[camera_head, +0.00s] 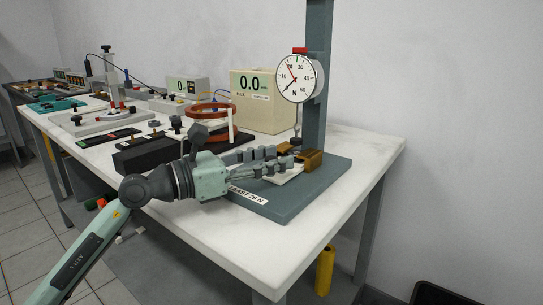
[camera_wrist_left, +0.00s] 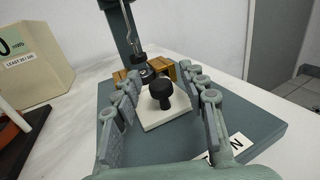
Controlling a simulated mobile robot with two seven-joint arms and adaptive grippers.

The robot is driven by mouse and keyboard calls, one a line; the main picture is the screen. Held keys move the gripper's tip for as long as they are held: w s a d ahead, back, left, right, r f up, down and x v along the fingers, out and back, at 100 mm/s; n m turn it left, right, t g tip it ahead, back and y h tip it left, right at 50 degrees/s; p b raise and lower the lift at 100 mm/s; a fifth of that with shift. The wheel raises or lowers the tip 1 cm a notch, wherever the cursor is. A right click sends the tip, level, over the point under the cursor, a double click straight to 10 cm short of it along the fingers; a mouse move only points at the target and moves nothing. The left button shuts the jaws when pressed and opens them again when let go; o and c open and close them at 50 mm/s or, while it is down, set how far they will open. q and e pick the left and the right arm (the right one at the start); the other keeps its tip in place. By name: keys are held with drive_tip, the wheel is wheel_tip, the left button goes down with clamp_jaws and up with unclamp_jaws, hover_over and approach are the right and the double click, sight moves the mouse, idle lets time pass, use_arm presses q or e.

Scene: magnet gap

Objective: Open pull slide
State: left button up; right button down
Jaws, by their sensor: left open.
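The pull slide is a small white plate (camera_wrist_left: 170,118) with a black knob (camera_wrist_left: 161,90) standing on it. It lies on a blue-grey base (camera_head: 322,184), and its far end meets brown blocks (camera_head: 313,158) at the foot of a post. My left gripper (camera_head: 283,160) is open above the plate. In the left wrist view its fingers lie on both sides of the knob, with visible gaps. In the head view the fingers hide the knob and most of the plate (camera_head: 290,177). My right gripper is not in view.
A round dial gauge (camera_head: 300,78) is on the grey post (camera_head: 316,120), with a hook below it. A beige meter box (camera_head: 262,100) reads 0.0. A copper-coloured coil (camera_head: 209,111) and a black block (camera_head: 150,155) stand left. The white table (camera_head: 365,150) is clear right of the base.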

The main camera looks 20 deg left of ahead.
use_arm(q)
drive_tip(key=shift+w, duration=0.1)
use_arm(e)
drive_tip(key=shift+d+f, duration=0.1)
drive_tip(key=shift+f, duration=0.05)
use_arm(q)
clamp_jaws()
idle(0.3)
